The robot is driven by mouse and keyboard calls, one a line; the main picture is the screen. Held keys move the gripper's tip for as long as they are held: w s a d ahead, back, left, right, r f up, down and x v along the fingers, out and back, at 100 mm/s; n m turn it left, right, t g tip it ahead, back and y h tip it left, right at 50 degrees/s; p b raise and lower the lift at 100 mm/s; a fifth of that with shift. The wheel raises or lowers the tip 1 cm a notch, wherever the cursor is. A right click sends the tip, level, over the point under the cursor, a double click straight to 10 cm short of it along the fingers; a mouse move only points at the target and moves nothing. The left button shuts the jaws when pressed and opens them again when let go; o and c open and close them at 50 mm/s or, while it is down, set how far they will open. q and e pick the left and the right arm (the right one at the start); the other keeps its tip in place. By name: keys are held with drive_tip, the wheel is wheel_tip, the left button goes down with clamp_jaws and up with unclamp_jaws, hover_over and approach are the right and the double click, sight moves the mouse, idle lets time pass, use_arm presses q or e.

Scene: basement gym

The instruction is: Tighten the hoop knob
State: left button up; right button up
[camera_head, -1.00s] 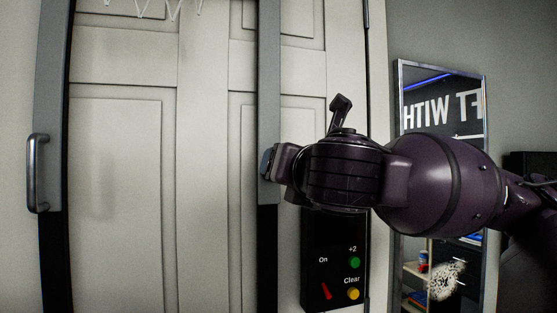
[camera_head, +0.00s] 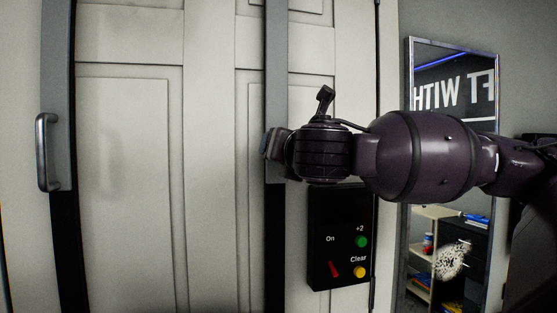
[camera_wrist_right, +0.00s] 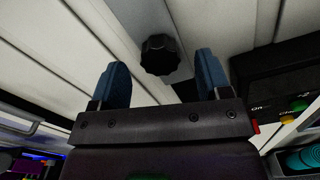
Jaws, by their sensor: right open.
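The hoop knob (camera_wrist_right: 160,55) is black with a lobed rim and shows in the right wrist view, on a grey upright post. My right gripper (camera_wrist_right: 160,80) has its two blue fingers spread wide, and the knob lies beyond and roughly between the fingertips. Nothing is between the pads, and I cannot tell the exact gap to the knob. In the head view my right gripper (camera_head: 272,145) is at the grey right-hand post (camera_head: 277,45), and its wrist hides the knob. My left gripper is not in view.
A black control box (camera_head: 340,235) with a red switch, a green button and a yellow button hangs just below my right arm. A second grey post with a metal handle (camera_head: 47,152) stands at left. A white panelled door (camera_head: 130,180) is behind. A mirror (camera_head: 450,75) is at right.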

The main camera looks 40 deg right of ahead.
use_arm(q)
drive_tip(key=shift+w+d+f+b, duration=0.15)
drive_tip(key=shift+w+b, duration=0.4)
drive_tip(key=shift+b, duration=0.1)
use_arm(e)
drive_tip(key=shift+x, duration=1.15)
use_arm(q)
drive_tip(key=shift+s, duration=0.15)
use_arm(e)
drive_tip(key=shift+r, duration=0.1)
drive_tip(key=shift+c, duration=0.2)
drive_tip(key=c, duration=0.9)
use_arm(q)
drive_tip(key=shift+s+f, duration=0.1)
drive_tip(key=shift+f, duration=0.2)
